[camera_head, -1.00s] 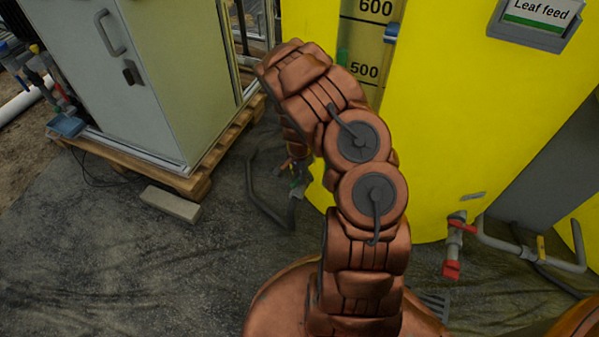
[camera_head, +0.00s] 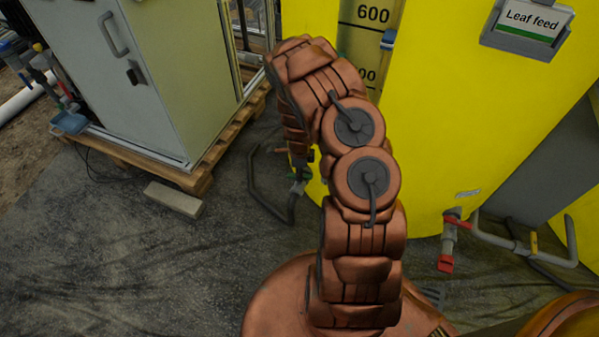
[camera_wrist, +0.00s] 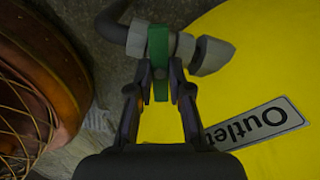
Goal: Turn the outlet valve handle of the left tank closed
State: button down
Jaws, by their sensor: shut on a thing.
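The left yellow tank (camera_head: 450,120) carries a "Leaf feed" label and a level scale in the head view. In the wrist view its yellow wall (camera_wrist: 275,60) fills the right side. The green outlet valve handle (camera_wrist: 158,48) sits on a grey fitting (camera_wrist: 210,55) and lies roughly crosswise to the pipe. My gripper (camera_wrist: 160,78) is shut on the handle's near end, one finger on each side. In the head view my arm hides most of the gripper and valve.
A grey pipe (camera_wrist: 112,22) leads away from the valve; its hose (camera_head: 262,195) curves over the floor. A cabinet (camera_head: 130,75) stands on a wooden pallet (camera_head: 195,180) at left, near a loose block (camera_head: 173,199). A red-handled valve (camera_head: 447,245) sits low at right. An "Outlet" sign (camera_wrist: 255,124) is beside the gripper.

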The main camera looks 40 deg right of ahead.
jog(key=shift+s+m, duration=0.1)
jog(key=shift+m, duration=1.9)
jog(key=c, duration=1.1)
grip_release()
jog(key=shift+r, duration=6)
